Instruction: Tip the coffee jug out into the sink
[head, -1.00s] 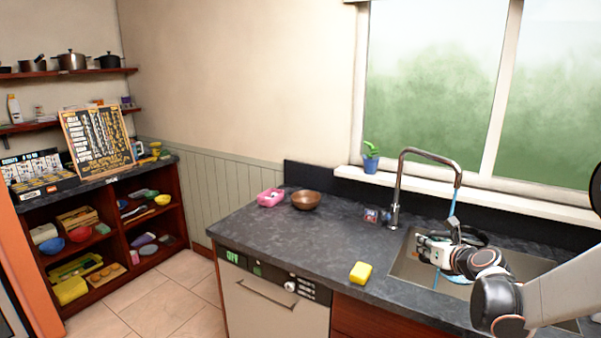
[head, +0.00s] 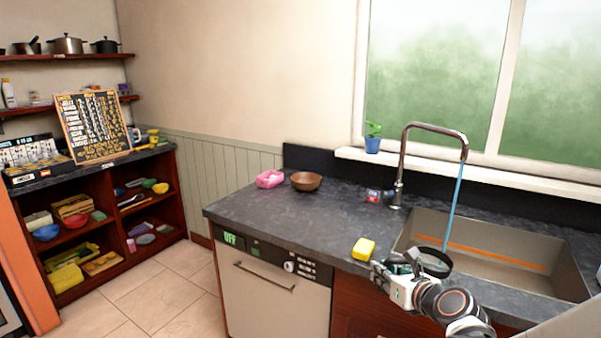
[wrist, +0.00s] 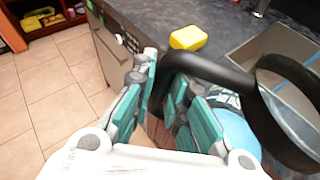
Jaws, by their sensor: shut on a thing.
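The coffee jug (head: 437,263) shows a black rim and handle in the head view, by the front left edge of the sink. In the wrist view its black handle (wrist: 210,68) passes between my fingers, and its dark rim (wrist: 268,110) is at the right. My gripper (head: 400,272) is shut on the handle; its teal fingers (wrist: 163,85) show in the wrist view. The jug's contents and exact tilt cannot be told. The sink (head: 560,270) is a grey basin with an orange-brown strip inside. A blue stream (head: 457,205) falls from the tap (head: 402,165).
A yellow sponge (head: 363,248) lies on the dark counter (head: 270,225), left of my gripper. A brown bowl (head: 306,181) and a pink container (head: 270,179) stand farther left. A potted plant (head: 373,140) is on the sill. The middle of the counter is clear.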

